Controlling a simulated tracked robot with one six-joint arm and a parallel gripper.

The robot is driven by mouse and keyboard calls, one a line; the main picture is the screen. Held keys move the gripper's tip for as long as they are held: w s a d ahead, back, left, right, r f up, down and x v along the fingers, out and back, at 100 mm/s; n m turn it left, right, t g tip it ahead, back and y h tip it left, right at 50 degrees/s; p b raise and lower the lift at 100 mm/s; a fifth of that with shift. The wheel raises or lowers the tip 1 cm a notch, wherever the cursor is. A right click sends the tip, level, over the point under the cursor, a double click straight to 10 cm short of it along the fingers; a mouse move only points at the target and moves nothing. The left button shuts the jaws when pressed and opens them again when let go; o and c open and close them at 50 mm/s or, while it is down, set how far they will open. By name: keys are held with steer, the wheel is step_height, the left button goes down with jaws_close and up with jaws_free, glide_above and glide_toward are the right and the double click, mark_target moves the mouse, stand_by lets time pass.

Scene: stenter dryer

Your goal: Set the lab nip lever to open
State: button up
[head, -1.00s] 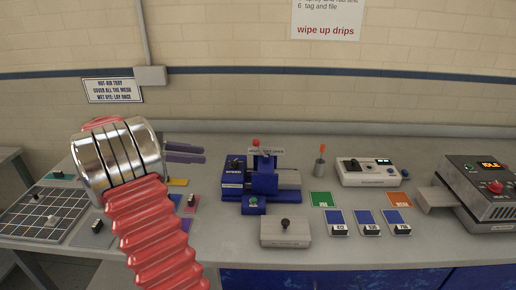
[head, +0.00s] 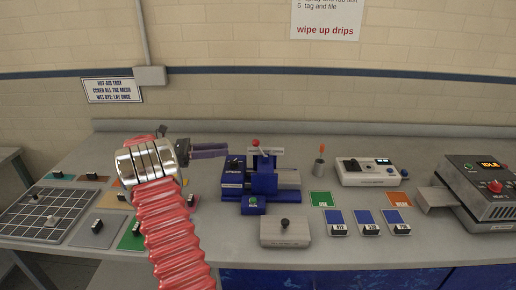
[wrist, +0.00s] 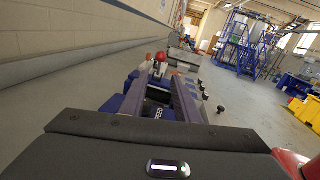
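The lab nip (head: 262,182) is a blue machine in the middle of the bench. Its lever has a red ball knob (head: 255,143) at the top, beside a small sign. My gripper (head: 227,150) is just left of the nip, at about the height of the knob, pointing right towards it. In the wrist view the two purple-grey fingers (wrist: 163,84) are apart with nothing between them. The red knob (wrist: 160,57) shows beyond their tips, apart from them. The lever's lower part is largely hidden.
A grey box with a black knob (head: 285,231) stands in front of the nip. A cup with an orange-tipped tool (head: 319,168) and a white instrument (head: 368,173) are to its right. The grey IDLE machine (head: 480,190) is far right. A gridded board (head: 45,213) lies left.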

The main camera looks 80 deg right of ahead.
mark_target(258, 145)
steer(key=x, duration=1.3)
steer(key=shift+s+d, duration=0.15)
steer(key=shift+s, duration=0.15)
steer(key=shift+c, duration=0.4)
jaws_close()
